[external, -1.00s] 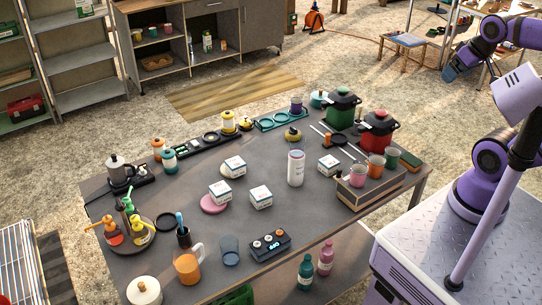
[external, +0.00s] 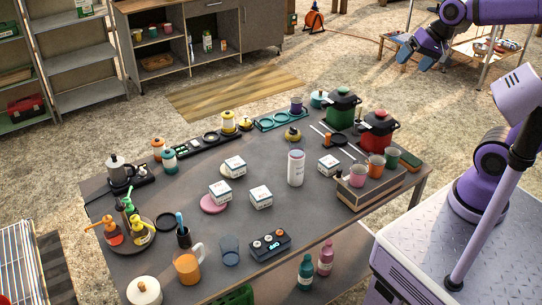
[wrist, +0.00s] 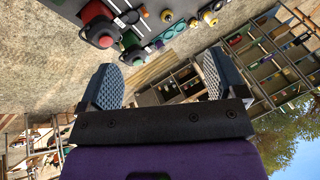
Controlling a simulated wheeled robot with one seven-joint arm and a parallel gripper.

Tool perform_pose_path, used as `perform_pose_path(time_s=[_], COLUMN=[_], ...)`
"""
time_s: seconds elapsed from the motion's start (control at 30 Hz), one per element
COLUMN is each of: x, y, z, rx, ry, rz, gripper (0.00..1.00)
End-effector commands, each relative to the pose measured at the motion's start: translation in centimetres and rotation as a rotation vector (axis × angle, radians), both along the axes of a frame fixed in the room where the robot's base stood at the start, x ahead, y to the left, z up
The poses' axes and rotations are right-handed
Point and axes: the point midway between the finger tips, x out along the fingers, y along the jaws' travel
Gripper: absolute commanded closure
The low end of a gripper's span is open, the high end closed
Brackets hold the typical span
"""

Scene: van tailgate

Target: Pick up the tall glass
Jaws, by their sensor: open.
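A clear bluish glass (external: 230,250) stands upright near the front edge of the grey table (external: 243,170), between an orange-filled mug (external: 187,265) and a small dark box with knobs (external: 269,245). My gripper (external: 416,58) is high at the upper right, beyond the table's back right corner and far from the glass. In the wrist view my gripper (wrist: 158,82) shows two textured pads wide apart with nothing between them. The glass is not seen in the wrist view.
A white cylinder (external: 296,168) stands mid-table among several white boxes. Green (external: 342,107) and red (external: 377,130) pots stand at the back right. Cups sit on a box (external: 370,188) at the right.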

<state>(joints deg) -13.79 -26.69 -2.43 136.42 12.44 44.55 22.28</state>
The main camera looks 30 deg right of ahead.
Motion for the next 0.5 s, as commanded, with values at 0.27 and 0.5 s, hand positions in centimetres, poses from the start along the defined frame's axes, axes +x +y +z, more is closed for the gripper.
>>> perform_pose_path(time_s=[0.27,0.5], x=[6.8,10.8], y=[9.5,18.9], z=[-1.6,-4.9], rx=[0.239,0.392], ry=[0.16,0.318], rz=[-0.205,-0.418], gripper=[0.1,0.1])
